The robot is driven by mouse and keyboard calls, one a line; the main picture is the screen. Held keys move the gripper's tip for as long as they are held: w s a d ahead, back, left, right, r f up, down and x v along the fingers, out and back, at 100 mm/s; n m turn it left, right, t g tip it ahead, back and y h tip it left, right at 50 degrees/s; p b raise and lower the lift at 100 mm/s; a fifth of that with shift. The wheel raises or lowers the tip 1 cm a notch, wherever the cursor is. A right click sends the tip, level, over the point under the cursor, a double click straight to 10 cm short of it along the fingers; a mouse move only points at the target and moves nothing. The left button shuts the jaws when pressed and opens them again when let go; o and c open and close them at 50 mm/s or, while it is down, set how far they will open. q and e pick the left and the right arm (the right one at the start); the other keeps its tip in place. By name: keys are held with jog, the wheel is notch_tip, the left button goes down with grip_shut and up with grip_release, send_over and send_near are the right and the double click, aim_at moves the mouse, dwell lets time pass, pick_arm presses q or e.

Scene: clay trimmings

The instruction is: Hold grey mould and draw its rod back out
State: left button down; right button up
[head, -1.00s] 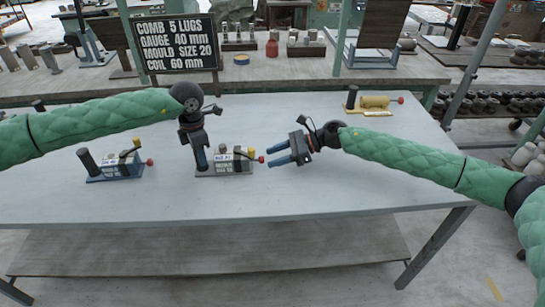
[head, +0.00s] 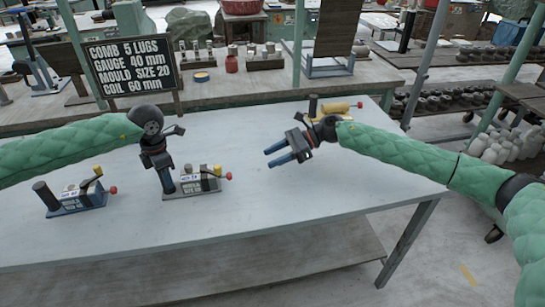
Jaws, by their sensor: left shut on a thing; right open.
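The grey mould (head: 211,186) stands on a small base on the table, with a "MOULD SIZE 20" label and a yellow-topped piece. Its rod ends in a red knob (head: 228,176) at the right end, close to the block. My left gripper (head: 168,187) points down at the mould's left end and is shut on it; the fingers hide the part they hold. My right gripper (head: 271,156) is open and empty, with its blue fingers pointing left. It is to the right of the red knob, with a clear gap between them.
A blue mould (head: 75,199) with a dark post and red knob stands at the left on the table (head: 300,205). A yellow mould (head: 336,107) is at the back right, partly behind my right gripper. A sign (head: 122,70) reads "MOULD SIZE 20". The table's front is clear.

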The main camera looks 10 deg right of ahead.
pick_arm(q)
jog(key=c, duration=1)
grip_release()
jog(key=shift+r, duration=0.1)
